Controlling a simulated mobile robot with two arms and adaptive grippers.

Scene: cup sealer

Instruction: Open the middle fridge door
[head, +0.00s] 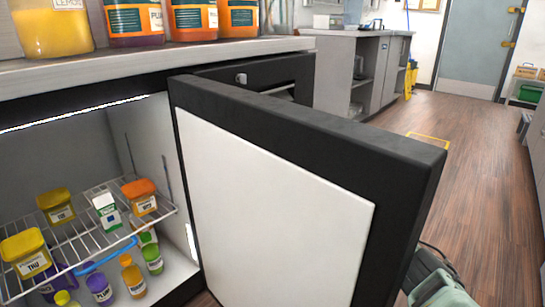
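The fridge door (306,147) stands wide open, swung out toward me and to the right. It has a thick black frame and a white inner panel. The lit fridge interior (72,127) shows at the left, with a wire shelf (88,244) inside. A grey-green and black part of one of my arms, apparently the right, shows at the bottom right beside the door's outer edge. Its gripper and fingertips are hidden behind the door or out of the picture, and so is the door's handle. My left gripper does not show.
Yellow and orange tubs and a carton stand on the wire shelf, with several small bottles below. Jars stand on the counter (140,62) above. Another black front (262,76) is behind the door. Open wooden floor (455,150) lies to the right.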

